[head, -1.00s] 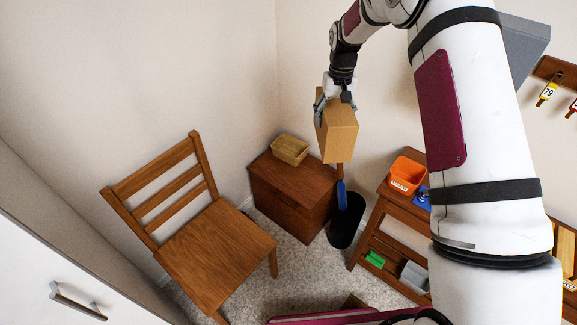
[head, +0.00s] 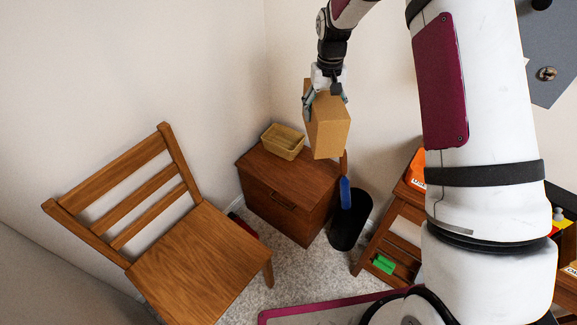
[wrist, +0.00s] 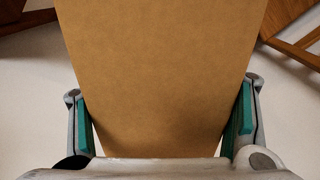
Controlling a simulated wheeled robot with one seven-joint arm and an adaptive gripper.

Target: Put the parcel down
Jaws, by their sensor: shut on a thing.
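The parcel (head: 329,127) is a plain tan cardboard box. My gripper (head: 326,99) is shut on its upper part and holds it in the air, slightly tilted. In the head view the parcel appears in front of the wall, just above the right part of the small wooden cabinet. In the wrist view the parcel (wrist: 160,70) fills the middle, between two fingers with teal pads. The parcel's underside is hidden.
A wooden cabinet (head: 285,200) carries a wicker basket (head: 283,142) at its back left; the rest of its top looks clear. A black bin (head: 350,225) with a blue-handled thing stands at its right. A wooden chair (head: 200,255) is at left, a wooden shelf table (head: 403,210) at right.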

